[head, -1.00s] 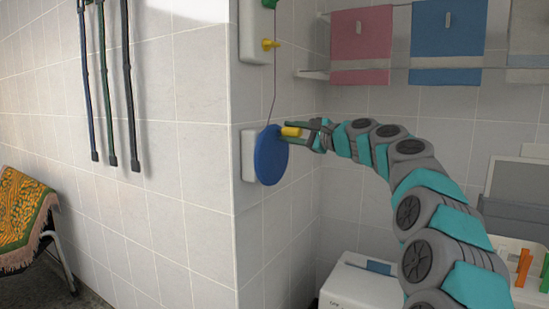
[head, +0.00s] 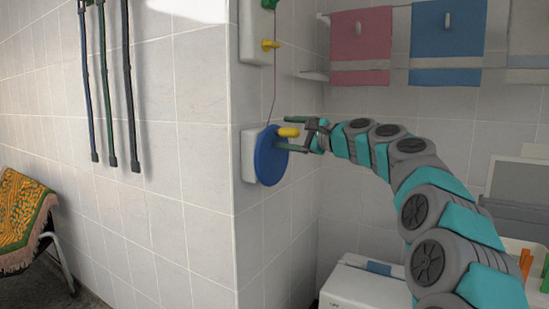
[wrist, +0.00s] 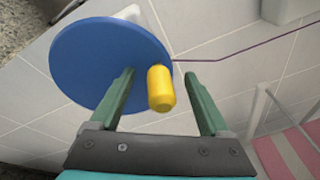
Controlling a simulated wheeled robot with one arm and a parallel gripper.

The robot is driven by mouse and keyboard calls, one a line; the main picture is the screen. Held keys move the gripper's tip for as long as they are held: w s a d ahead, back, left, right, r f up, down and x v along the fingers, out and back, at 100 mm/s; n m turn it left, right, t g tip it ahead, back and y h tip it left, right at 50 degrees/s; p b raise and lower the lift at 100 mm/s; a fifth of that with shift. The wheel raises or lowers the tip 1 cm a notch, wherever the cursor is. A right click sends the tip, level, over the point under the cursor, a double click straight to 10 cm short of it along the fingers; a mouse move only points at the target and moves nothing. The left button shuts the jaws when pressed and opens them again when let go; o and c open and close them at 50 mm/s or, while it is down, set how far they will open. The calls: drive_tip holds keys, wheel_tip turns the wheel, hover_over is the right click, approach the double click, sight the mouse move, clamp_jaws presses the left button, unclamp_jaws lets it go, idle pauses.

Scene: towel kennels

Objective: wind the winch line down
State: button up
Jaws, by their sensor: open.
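A blue winch wheel (head: 267,160) with a yellow handle (head: 288,132) is mounted on a white block (head: 248,155) at the wall corner. A thin dark line (head: 274,92) runs up from the wheel. My gripper (head: 284,134) is open at the handle, one finger above and one below it in the head view. In the wrist view, the yellow handle (wrist: 160,88) stands between the spread fingers of my gripper (wrist: 160,75), with a gap on both sides. The blue wheel (wrist: 95,60) lies beyond them.
Above the wheel, a white wall box (head: 253,30) carries a yellow peg (head: 270,44) and a green piece (head: 269,3). Pink (head: 360,45) and blue (head: 447,40) towels hang at the back. A white box-shaped unit (head: 358,285) stands below.

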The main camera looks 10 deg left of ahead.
drive_tip(key=shift+d, duration=0.1)
drive_tip(key=w+d+v, duration=0.1)
drive_tip(key=v, duration=0.7)
drive_tip(key=shift+w+d, duration=0.15)
drive_tip(key=shift+d, duration=0.15)
drive_tip(key=s+a+f+n+g+h, duration=0.2)
drive_tip(key=s+f+n+g+h, duration=0.6)
drive_tip(key=s+f, duration=1.55)
drive_tip(key=s+d+f+n+g+h, duration=0.1)
drive_tip(key=s+d+f+h, duration=0.1)
drive_tip(key=s+d+f, duration=0.4)
drive_tip(key=s+d+f+n+g+h, duration=0.1)
drive_tip(key=s+d+f, duration=0.5)
drive_tip(key=s, duration=0.7)
drive_tip(key=s+d+f+n+g+h, duration=0.1)
drive_tip(key=s+d+f+n+h, duration=0.1)
drive_tip(key=s+d+f+h, duration=0.2)
drive_tip(key=s+d+f, duration=0.2)
drive_tip(key=s+d, duration=0.2)
drive_tip(key=s, duration=0.2)
drive_tip(key=shift+s+f+n+g, duration=0.2)
drive_tip(key=shift+f+n+g, duration=0.2)
